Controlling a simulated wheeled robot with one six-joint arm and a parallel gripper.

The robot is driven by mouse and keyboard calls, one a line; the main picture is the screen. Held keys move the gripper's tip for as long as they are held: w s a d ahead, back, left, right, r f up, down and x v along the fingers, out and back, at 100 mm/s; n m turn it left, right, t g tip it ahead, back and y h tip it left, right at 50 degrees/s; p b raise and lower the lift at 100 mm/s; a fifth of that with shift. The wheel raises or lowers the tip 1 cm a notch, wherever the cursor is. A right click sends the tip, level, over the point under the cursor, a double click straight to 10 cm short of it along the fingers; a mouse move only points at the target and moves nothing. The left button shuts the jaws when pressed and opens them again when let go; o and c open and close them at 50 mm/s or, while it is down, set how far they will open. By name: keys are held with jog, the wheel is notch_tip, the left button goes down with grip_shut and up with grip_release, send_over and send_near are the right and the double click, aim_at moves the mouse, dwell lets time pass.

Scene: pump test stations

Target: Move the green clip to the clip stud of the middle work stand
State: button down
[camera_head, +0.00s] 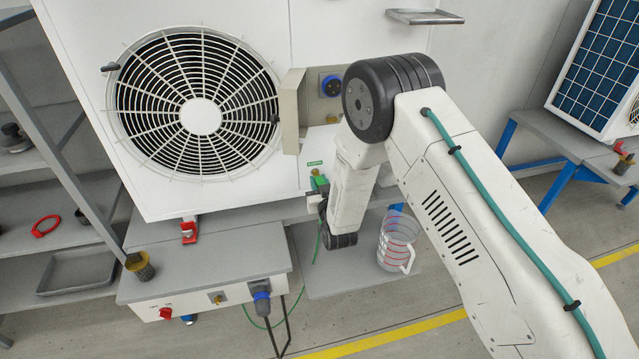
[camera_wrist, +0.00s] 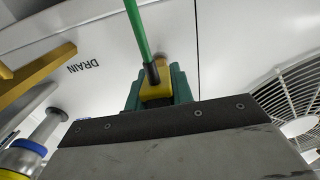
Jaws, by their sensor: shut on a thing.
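The green clip (camera_wrist: 181,86) is in the middle of the wrist view, with a yellow part (camera_wrist: 156,88) and a green cable running up from it. In the head view the clip (camera_head: 319,183) shows small beside the lower right of the white fan unit. My gripper (camera_wrist: 158,98) is shut on the clip; its fingertips are mostly hidden. In the head view my wrist hides most of the gripper. The fan unit (camera_head: 245,190) stands on the middle work stand (camera_head: 210,262). I cannot make out the clip stud, or whether the clip touches anything.
A clear jug (camera_head: 397,243) stands on the low shelf right of my wrist. The green cable (camera_head: 319,245) hangs below the clip. A yellow handle (camera_wrist: 38,75) and a pipe with a blue band (camera_wrist: 28,147) are close on the left in the wrist view. Shelves (camera_head: 85,235) stand left.

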jog(key=shift+v, duration=2.8)
jog(key=shift+s, duration=0.1)
jog(key=s+d+r+m+h, duration=0.1)
jog(key=d+r, duration=0.2)
jog(key=d, duration=0.6)
jog(key=s+d+r+m+h, duration=0.1)
jog(key=d+r+h, duration=0.1)
jog(key=d, duration=0.7)
jog(key=s+d+r+m+h, duration=0.1)
jog(key=d+r, duration=0.3)
jog(key=d, duration=0.5)
jog(key=shift+s+t+h, duration=0.15)
jog(key=shift+t+h, duration=0.15)
jog(key=shift+h, duration=0.2)
jog(key=shift+d, duration=0.1)
